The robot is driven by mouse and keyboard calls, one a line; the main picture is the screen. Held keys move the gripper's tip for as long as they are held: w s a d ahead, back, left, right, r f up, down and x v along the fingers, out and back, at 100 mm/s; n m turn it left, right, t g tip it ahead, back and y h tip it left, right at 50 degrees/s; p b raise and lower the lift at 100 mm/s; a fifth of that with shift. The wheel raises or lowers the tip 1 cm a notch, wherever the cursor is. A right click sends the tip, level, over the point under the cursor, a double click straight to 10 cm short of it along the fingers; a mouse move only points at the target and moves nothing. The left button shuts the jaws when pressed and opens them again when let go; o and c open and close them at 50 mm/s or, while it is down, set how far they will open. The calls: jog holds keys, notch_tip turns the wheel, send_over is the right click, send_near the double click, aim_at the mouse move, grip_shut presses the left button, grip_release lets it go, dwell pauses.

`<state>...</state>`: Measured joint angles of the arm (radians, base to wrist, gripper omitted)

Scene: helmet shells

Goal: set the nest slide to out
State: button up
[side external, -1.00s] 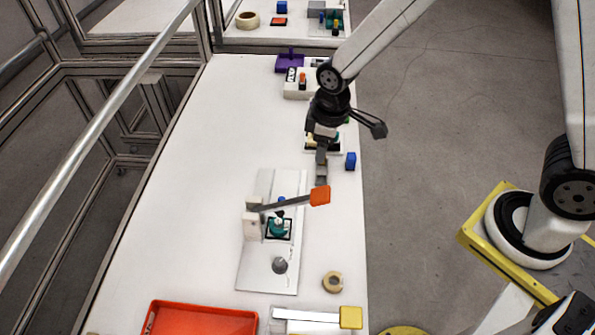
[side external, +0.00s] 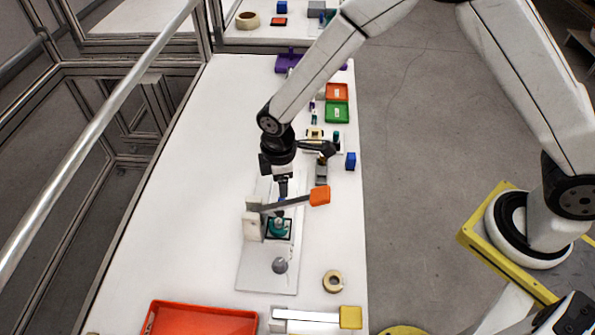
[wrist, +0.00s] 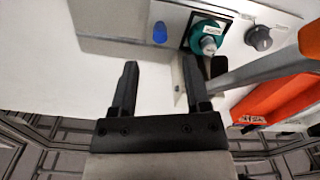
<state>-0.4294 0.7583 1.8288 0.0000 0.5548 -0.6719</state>
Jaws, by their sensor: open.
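The fixture plate (side external: 255,275) lies on the white bench. On it a teal part with a pale top (side external: 277,227) sits in a black square frame; the wrist view shows it too (wrist: 207,38). A blue knob (wrist: 160,32) is beside that frame, and a grey knob (side external: 280,265) is on its other side. A lever with an orange handle (side external: 320,195) crosses above the plate from a white block (side external: 250,226). My gripper (wrist: 160,66) is open and empty, near the plate's far end. I cannot tell which part is the nest slide or its setting.
An orange tray (side external: 200,318) and a white bar with a yellow end (side external: 350,317) are at the near end. A tape roll (side external: 333,281) and a blue block (side external: 351,161) are along the right. The bench's left side is clear.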

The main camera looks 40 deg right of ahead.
jog(key=shift+f, duration=3.55)
grip_shut()
